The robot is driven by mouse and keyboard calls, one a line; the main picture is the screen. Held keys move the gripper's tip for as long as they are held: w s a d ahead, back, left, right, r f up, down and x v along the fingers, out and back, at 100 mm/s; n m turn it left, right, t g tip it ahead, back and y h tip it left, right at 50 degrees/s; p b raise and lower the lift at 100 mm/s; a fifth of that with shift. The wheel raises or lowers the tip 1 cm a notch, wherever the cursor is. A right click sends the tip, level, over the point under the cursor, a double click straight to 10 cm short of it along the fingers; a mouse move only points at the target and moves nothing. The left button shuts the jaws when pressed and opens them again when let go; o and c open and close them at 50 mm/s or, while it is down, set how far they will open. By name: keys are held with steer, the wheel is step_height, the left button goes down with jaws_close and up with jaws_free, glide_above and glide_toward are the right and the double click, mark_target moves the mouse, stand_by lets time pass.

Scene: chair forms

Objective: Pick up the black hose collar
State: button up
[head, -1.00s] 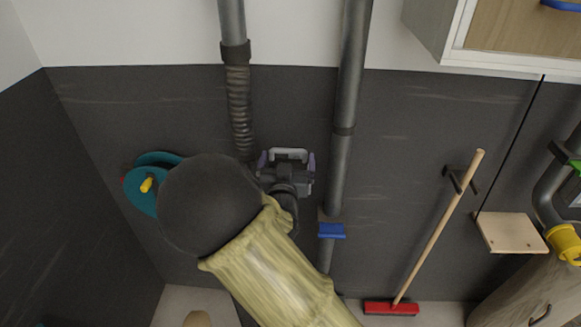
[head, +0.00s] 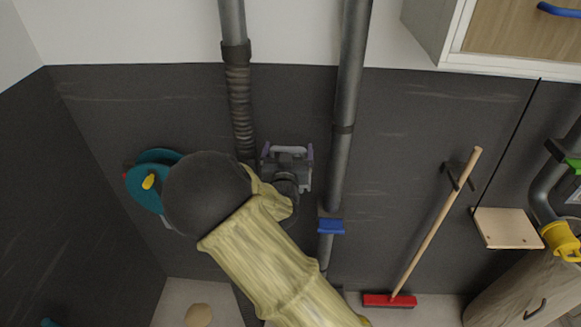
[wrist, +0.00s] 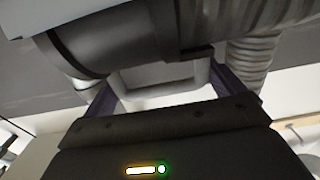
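The black hose collar (head: 235,52) is a dark sleeve joining a grey vertical pipe to a ribbed hose (head: 239,100) on the wall. In the wrist view a large dark cylinder, seemingly the collar (wrist: 115,38), crosses the top, with the ribbed hose to its right. My gripper (head: 287,150) is below and right of the collar in the head view, right of the hose. In the wrist view its purple fingers (wrist: 165,80) are wide apart, with a pale grey frame showing between them. The dark cylinder hides their far ends. Contact cannot be made out.
A second grey pipe (head: 347,90) with a blue gate (head: 331,227) stands right of my gripper. A teal reel (head: 147,185) is on the wall at left. A red broom (head: 390,300) leans at right; a cabinet (head: 500,40) hangs at upper right.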

steer(key=c, duration=0.6)
steer(key=shift+r, duration=0.1)
steer(key=shift+c, duration=0.2)
step_height(320, 180, up, 10)
steer(key=b, duration=0.2)
steer(key=shift+b, duration=0.4)
